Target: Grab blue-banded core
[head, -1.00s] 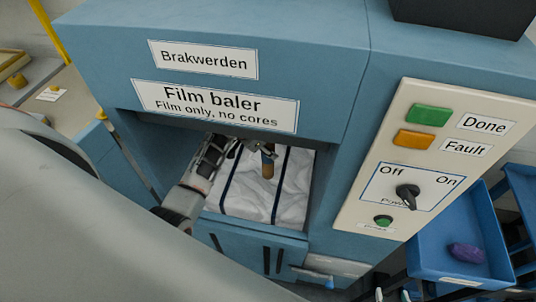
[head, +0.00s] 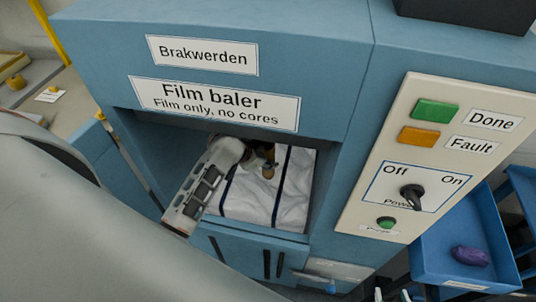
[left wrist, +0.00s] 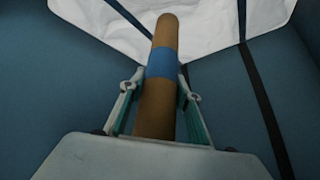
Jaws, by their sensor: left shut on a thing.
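The blue-banded core (left wrist: 157,105) is a brown tube with a blue band around it. In the left wrist view it stands between the two fingers of my left gripper (left wrist: 158,88), which is shut on it below the band. In the head view my left arm reaches into the baler opening, and its wrist hides most of the gripper. The brown end of the core (head: 268,173) shows just beyond it, over the white film. My right gripper (head: 392,296) shows only as two fingertips, apart, at the bottom edge.
The blue film baler (head: 225,30) encloses the opening with side walls and a top edge. White film with dark straps (head: 295,190) lies inside. A control panel (head: 430,160) is at right, and a blue tray (head: 440,255) holds a purple lump (head: 470,255).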

